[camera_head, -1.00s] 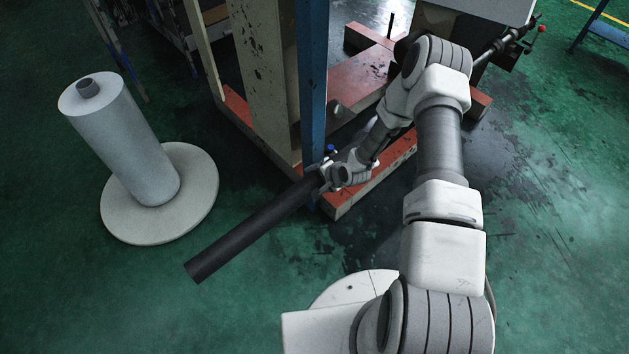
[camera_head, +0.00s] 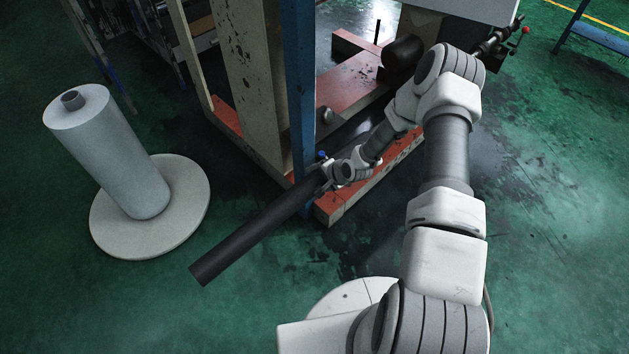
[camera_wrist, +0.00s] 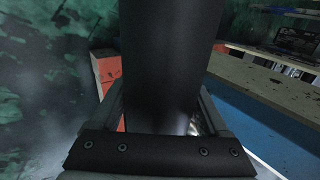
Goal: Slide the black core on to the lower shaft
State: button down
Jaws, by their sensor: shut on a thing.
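The black core (camera_head: 250,236) is a long dark tube, held tilted, its near end low at left over the green floor. My gripper (camera_head: 328,174) is shut on it near its upper end, beside the foot of the blue post. In the wrist view the core (camera_wrist: 172,65) runs up the middle between the jaws (camera_wrist: 165,125). A grey bar (camera_head: 350,133) shows behind my wrist; I cannot tell whether it is the lower shaft or part of the core. A metal shaft with a red knob (camera_head: 500,41) sticks out at the upper right.
The machine has a blue post (camera_head: 300,80), a worn cream upright (camera_head: 247,80) and a red base frame (camera_head: 345,197) close to my gripper. A white film roll (camera_head: 110,150) stands on a round pale base (camera_head: 185,225) at left. The floor in front is clear.

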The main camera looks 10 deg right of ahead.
jog(key=shift+w+d+b, duration=0.5)
jog(key=shift+w+d, duration=0.3)
jog(key=shift+d, duration=0.35)
jog(key=shift+w+d+b, duration=0.5)
jog(key=shift+w+d, duration=0.3)
jog(key=shift+d, duration=0.4)
jog(key=w+d+b, duration=0.7)
jog(key=w+d, duration=0.3)
jog(key=d, duration=0.4)
jog(key=shift+d, duration=0.4)
